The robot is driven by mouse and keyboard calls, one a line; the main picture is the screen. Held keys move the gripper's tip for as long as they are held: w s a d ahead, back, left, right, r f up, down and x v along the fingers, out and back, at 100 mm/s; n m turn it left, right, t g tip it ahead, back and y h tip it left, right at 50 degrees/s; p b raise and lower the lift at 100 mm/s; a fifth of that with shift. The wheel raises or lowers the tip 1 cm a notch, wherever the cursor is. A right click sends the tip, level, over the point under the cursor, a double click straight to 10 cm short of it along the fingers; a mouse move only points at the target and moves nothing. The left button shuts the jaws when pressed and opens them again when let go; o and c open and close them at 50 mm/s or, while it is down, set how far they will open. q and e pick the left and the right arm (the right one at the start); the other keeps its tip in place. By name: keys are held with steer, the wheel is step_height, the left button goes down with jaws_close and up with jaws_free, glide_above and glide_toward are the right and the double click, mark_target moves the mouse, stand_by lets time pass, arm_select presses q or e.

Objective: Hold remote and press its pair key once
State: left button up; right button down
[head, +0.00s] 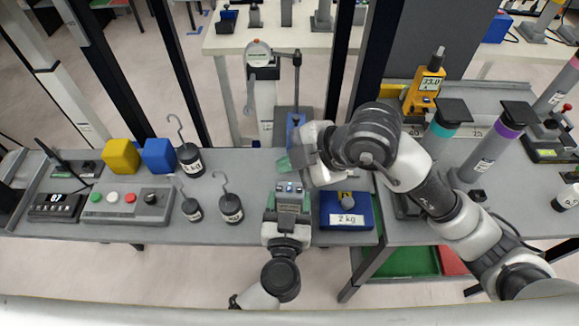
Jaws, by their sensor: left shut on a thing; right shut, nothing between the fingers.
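The remote (290,187) is a small dark device with a few light-blue lit spots on its top. It shows just above the fingers of my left gripper (289,203), which is shut on it over the front part of the table. My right gripper (284,164) comes in from the right and is shut and empty. Its greenish fingertips are slightly behind the remote in the picture, and I cannot tell how high they are above it. The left fingers hide the remote's lower part. The keys are too small to tell which is the pair key.
A blue 2 kg block (346,212) stands close right of the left gripper. Several black hooked weights, including one (230,208), stand to the left. A control box (129,203) with coloured buttons, a yellow cube (121,156) and a blue cube (158,155) are farther left.

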arm_select(q)
steer(key=o, duration=1.1)
steer(key=shift+c, duration=0.2)
